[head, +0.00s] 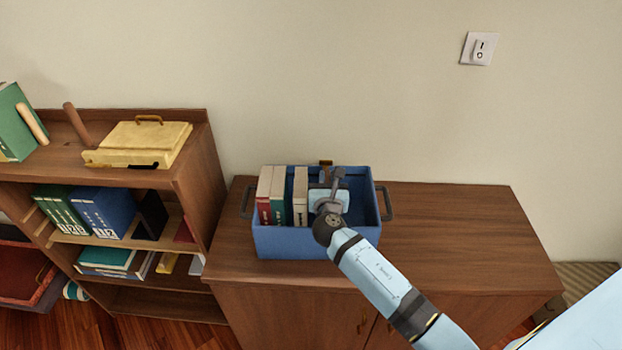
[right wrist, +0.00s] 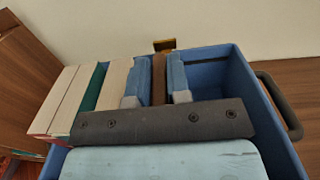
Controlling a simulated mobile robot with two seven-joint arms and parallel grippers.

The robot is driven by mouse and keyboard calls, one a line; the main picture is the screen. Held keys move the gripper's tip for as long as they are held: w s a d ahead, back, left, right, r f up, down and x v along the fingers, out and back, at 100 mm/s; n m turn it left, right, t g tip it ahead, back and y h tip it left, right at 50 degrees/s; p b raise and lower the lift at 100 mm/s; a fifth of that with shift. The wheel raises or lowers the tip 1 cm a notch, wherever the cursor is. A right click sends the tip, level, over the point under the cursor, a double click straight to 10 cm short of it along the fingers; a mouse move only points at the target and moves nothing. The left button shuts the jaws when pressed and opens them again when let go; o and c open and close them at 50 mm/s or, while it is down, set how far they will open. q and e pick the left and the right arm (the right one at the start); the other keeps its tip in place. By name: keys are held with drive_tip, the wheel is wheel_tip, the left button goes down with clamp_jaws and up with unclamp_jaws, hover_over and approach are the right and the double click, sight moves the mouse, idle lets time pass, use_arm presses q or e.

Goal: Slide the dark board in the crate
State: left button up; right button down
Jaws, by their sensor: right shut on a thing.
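The blue crate (head: 300,244) stands on the low wooden cabinet, with a few books in its left part. My right gripper (head: 327,180) reaches down into the crate, right of the books. In the right wrist view my gripper (right wrist: 157,92) is shut on the dark board (right wrist: 158,72), a thin brown edge between its two blue fingers. The crate (right wrist: 212,58) has open room to the right of the fingers. The board's lower part is hidden, so I cannot tell whether it touches the crate floor. My left gripper is out of view.
The books (head: 283,195) stand upright beside the gripper. A small brass-coloured piece (right wrist: 164,45) is at the crate's back rim. A dark handle (head: 387,204) sticks out on the right. The cabinet top (head: 455,225) is clear there. A bookshelf (head: 195,165) stands left.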

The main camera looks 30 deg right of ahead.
drive_tip(key=d, duration=0.1)
drive_tip(key=s+d, duration=0.1)
drive_tip(key=d+p, duration=0.1)
drive_tip(key=shift+s, duration=0.3)
idle(0.4)
drive_tip(key=c, duration=0.9)
unclamp_jaws()
drive_tip(key=shift+a, duration=0.1)
drive_tip(key=shift+b+v, duration=1.05)
drive_tip(key=shift+v, duration=5.85)
